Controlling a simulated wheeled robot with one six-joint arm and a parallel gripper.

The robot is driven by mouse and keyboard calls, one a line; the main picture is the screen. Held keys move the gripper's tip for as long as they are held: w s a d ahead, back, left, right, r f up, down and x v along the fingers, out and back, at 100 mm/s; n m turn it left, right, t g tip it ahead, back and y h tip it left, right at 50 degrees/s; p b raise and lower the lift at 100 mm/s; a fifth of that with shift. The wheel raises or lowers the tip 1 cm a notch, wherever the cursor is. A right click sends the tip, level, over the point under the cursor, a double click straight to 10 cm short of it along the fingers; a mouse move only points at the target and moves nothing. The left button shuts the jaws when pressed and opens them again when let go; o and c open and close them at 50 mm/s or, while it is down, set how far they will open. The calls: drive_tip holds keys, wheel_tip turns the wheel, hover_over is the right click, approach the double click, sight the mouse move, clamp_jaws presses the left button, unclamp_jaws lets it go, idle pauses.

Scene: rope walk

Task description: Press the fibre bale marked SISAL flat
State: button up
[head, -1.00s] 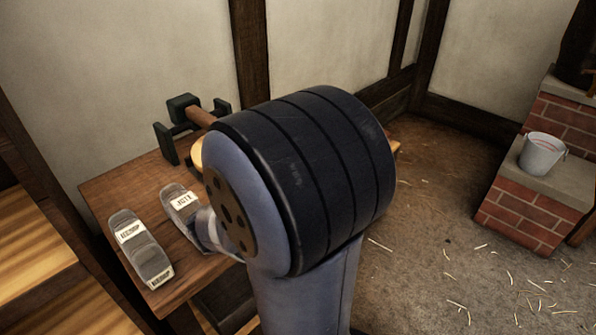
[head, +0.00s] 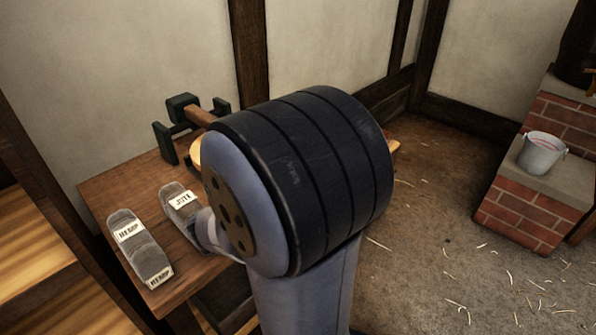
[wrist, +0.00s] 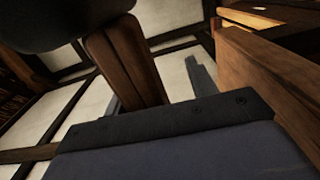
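No bale marked SISAL shows in either view. A grey bale marked HEMP (head: 141,255) lies at the front left of the wooden table (head: 125,187) in the head view. A smaller-looking grey bale (head: 176,191), its label apparently JUTE, lies to its right, partly hidden by my arm. A dark green frame with a wooden bar (head: 199,116) stands at the back of the table, also partly covered. My big arm joint hides the table's right part and my gripper in the head view. The wrist view shows dark and slate-blue parts very close; I cannot make out the fingers' state.
Wooden steps or shelves (head: 35,240) border the table's left. Walls close off the back.

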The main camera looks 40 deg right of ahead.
drive_tip(key=a+p, duration=0.2)
drive_tip(key=a, duration=0.8)
drive_tip(key=shift+s+a, duration=0.2)
drive_tip(key=shift+a, duration=0.2)
